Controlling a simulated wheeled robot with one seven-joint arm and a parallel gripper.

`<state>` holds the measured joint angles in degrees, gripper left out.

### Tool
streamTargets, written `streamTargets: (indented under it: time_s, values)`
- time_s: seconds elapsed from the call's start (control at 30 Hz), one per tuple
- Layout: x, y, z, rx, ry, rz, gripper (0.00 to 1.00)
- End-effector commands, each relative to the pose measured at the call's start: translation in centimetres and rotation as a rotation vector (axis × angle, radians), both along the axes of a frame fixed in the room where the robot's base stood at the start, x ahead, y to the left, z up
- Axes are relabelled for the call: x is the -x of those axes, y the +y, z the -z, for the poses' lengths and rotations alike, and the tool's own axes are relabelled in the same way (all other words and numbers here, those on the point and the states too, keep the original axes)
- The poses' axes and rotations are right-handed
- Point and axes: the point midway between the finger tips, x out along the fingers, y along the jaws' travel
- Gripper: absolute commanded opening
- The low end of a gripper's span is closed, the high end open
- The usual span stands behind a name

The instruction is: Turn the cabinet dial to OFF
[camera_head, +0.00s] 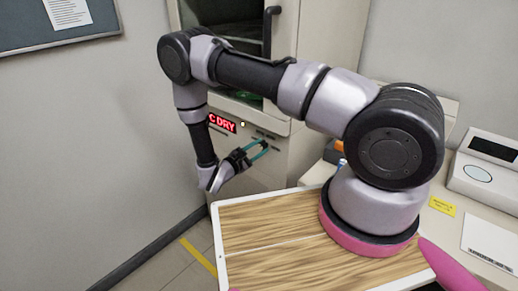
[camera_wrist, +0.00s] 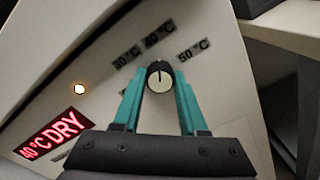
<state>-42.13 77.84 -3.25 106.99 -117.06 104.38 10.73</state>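In the head view my gripper (camera_head: 267,147) is at the panel, and the dial is too small to make out. The 30 °C and 50 °C labels flank the 40 °C one. Lower labels are partly hidden by my fingers, and no OFF label is readable.
A lit red display (camera_wrist: 55,136) reads 40 °C DRY, with a glowing lamp (camera_wrist: 79,88) above it. The cabinet door handle (camera_head: 269,30) is above the panel. A wood-topped surface (camera_head: 265,240) lies in front, and a white device (camera_head: 485,165) stands at right.

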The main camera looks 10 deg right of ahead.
Motion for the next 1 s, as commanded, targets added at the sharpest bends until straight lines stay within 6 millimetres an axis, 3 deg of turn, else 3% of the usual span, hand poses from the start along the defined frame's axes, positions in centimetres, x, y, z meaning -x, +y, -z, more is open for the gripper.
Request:
streamTargets:
  time_s: [0.47, 1.0]
  values:
    - [0.02, 0.09, 0.00, 0.071, 0.095, -0.002, 0.00]
    - [0.02, 0.11, 0.00, 0.356, 0.486, -0.002, 0.00]
